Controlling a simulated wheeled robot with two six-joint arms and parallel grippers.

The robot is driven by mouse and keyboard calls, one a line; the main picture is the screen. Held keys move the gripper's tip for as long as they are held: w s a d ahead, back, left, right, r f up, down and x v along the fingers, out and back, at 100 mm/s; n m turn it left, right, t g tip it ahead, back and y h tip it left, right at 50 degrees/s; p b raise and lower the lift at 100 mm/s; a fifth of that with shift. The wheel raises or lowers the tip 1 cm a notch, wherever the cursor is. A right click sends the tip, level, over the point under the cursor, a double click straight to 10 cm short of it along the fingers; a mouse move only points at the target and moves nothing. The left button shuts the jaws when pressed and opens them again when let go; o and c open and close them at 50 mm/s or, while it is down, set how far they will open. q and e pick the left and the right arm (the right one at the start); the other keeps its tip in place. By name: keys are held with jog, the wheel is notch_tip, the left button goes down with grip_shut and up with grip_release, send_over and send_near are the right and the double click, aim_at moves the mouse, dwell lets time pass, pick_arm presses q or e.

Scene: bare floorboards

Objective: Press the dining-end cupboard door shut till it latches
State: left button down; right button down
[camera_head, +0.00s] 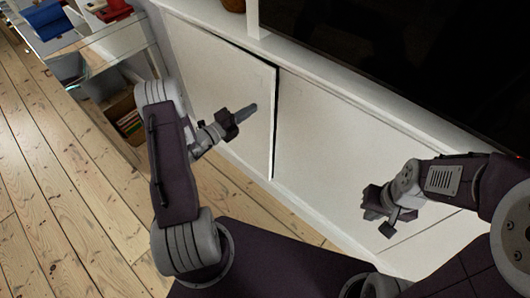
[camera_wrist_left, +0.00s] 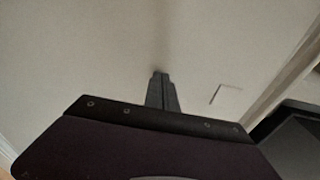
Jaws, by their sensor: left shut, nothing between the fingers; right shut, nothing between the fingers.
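The white cupboard door (camera_head: 225,85) stands slightly ajar in the head view, with a dark gap along its top and right edge. My left gripper (camera_head: 252,108) is shut and empty, its fingertips in front of the door's face towards the right edge. In the left wrist view the shut fingers (camera_wrist_left: 162,78) point at the pale door panel (camera_wrist_left: 90,60); whether they touch it I cannot tell. My right gripper (camera_head: 378,215) is shut and empty, in front of the white panel to the right.
A white cupboard front (camera_head: 325,135) continues to the right of the door. A shelf unit (camera_head: 95,50) with a blue item (camera_head: 45,20) and a red item (camera_head: 112,10) stands at the upper left. Bare floorboards (camera_head: 60,190) lie open at the left.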

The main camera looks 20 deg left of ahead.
pick_arm(q)
jog(key=shift+x, duration=1.45)
jog(key=p+v, duration=0.3)
jog(key=v, duration=1)
dwell(0.6)
